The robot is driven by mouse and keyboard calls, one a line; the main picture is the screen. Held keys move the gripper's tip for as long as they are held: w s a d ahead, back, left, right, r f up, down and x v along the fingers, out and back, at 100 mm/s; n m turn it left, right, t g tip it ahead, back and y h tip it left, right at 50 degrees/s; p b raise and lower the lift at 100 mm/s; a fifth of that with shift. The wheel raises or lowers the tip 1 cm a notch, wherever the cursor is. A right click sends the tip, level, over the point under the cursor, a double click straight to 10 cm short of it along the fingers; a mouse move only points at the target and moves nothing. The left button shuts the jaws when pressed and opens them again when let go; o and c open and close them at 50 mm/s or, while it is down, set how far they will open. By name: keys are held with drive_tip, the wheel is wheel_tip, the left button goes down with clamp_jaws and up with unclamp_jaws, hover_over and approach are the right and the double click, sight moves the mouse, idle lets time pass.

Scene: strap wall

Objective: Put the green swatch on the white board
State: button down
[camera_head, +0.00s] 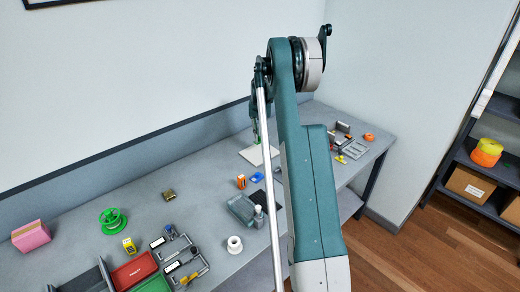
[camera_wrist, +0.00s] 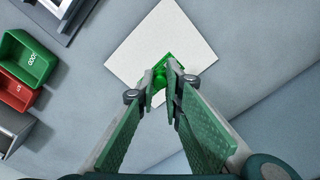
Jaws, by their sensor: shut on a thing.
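The white board (camera_wrist: 140,58) lies flat on the grey bench. In the head view the board (camera_head: 248,156) is partly behind my arm, near the wall. The green swatch (camera_wrist: 176,64) is small and bright green, and shows at my fingertips over the board in the wrist view. My gripper (camera_wrist: 163,82) is shut on the swatch above the board. I cannot tell whether the swatch touches the board. In the head view my gripper (camera_head: 256,136) points down at the board, and the fingertips are hard to make out.
Green (camera_wrist: 30,57) and red (camera_wrist: 14,91) bins stand left of the board in the wrist view. On the bench, an orange item (camera_head: 241,182) and a blue item (camera_head: 257,177) lie in front of the board. A green spool (camera_head: 113,220) stands further left.

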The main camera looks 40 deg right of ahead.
sight(260, 141)
drive_tip(key=shift+f, duration=1.8)
drive_tip(key=shift+f, duration=1.9)
drive_tip(key=shift+f, duration=0.2)
drive_tip(key=c, duration=2.5)
unclamp_jaws()
drive_tip(key=shift+o, duration=0.2)
drive_tip(key=shift+r, duration=0.2)
wheel_tip(260, 141, up, 12)
drive_tip(key=shift+r, duration=0.1)
